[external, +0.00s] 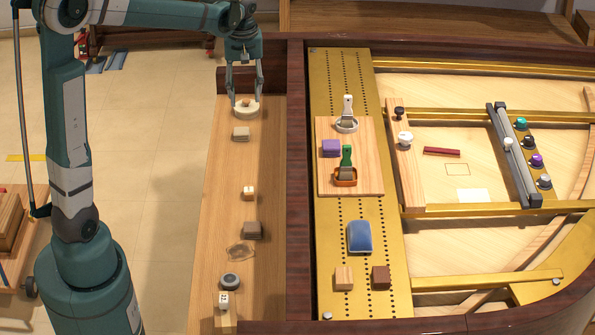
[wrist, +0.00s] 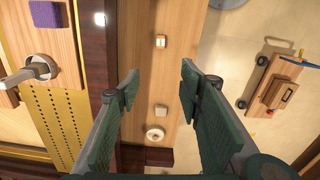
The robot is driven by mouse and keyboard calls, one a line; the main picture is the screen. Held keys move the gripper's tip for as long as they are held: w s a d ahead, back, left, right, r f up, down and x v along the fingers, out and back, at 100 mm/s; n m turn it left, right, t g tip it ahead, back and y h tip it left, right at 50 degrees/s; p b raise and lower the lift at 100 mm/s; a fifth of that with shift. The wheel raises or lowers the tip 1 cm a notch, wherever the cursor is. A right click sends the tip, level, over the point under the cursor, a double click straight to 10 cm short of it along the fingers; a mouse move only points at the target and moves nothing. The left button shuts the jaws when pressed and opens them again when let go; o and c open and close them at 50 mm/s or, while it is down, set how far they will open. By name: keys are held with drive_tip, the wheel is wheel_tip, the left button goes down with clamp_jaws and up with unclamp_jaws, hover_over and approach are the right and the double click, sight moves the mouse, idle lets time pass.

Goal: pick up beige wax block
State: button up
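The beige wax block (external: 241,133) appears to be the small pale beige block lying on the long wooden ledge. It also shows in the wrist view (wrist: 161,110), between my fingers in the picture and below them in depth. My gripper (external: 246,98) is open and empty, pointing down over the ledge, near the round cream ring (external: 246,107) at its far end. The ring shows just beside the block in the wrist view (wrist: 155,135). My two dark green fingers stand wide apart (wrist: 158,85). Nothing hides the block.
Along the ledge (external: 215,215) are a small cream block (external: 249,193), a grey-brown block (external: 252,230), a clear item (external: 240,251) and a grey round item (external: 231,281). A raised dark wooden wall (external: 297,180) borders the ledge's right side. A board with tools (external: 370,180) lies beyond it.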

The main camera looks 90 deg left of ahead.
hover_over(249, 189)
wheel_tip(249, 189, down, 28)
drive_tip(key=shift+f, duration=0.4)
drive_tip(key=shift+f, duration=0.15)
drive_tip(key=shift+f, duration=1.15)
drive_tip(key=shift+f, duration=0.1)
drive_tip(key=shift+f+b, duration=0.95)
drive_tip(key=shift+f, duration=1.6)
drive_tip(key=c, duration=1)
